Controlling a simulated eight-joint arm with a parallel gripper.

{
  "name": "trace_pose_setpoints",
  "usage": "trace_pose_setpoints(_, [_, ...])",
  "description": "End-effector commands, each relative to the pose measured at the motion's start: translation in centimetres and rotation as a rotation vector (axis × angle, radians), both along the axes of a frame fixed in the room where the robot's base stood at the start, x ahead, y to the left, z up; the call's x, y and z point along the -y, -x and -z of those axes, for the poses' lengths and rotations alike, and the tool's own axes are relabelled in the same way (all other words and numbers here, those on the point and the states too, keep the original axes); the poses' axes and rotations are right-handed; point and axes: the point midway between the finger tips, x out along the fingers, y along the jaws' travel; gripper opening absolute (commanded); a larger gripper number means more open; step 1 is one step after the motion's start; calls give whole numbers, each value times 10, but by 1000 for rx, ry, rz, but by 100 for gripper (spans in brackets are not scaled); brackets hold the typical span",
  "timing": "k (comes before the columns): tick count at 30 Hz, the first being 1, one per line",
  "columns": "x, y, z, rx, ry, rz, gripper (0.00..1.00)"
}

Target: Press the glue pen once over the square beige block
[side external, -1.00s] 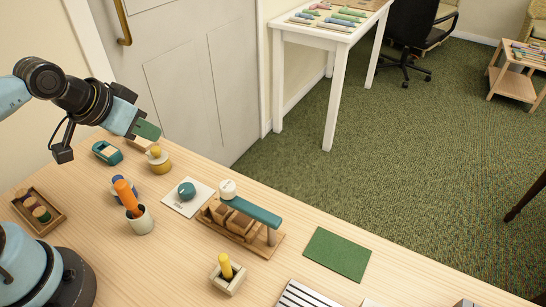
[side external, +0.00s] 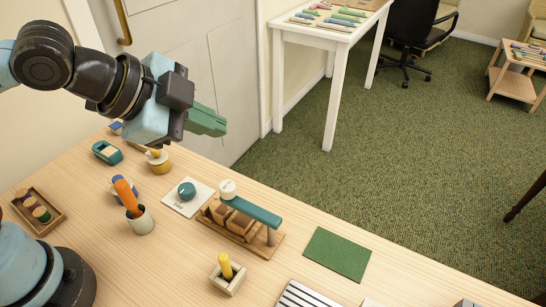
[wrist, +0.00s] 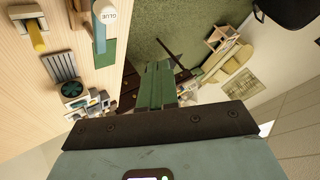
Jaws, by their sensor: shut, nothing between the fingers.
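My gripper (side external: 207,120) is shut and empty, raised above the far edge of the table and pointing right; its green fingers also show in the wrist view (wrist: 157,87). A white round piece marked GLUE (wrist: 106,14) sits at one end of a teal bar (wrist: 105,52). In the side view the white piece (side external: 227,188) and the teal bar (side external: 257,212) are on a wooden rack (side external: 268,247), well below my gripper and apart from it. A square beige block (side external: 220,285) with a yellow peg in it stands in front of the rack; I cannot tell if it is the task's block.
A cup with an orange stick (side external: 140,222), a white card with a teal knob (side external: 178,205), a yellow-topped piece (side external: 158,163), a teal case (side external: 107,152) and a wooden tray (side external: 52,224) share the table. A green mat (side external: 337,254) lies right. Bare wood shows between them.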

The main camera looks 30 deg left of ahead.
Motion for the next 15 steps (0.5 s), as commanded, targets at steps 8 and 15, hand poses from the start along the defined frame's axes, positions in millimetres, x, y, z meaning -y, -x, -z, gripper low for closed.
trace_pose_setpoints(8, [8,2,-4,17,-17,41,0])
trace_pose_setpoints(15, [7,2,-2,16,-16,39,0])
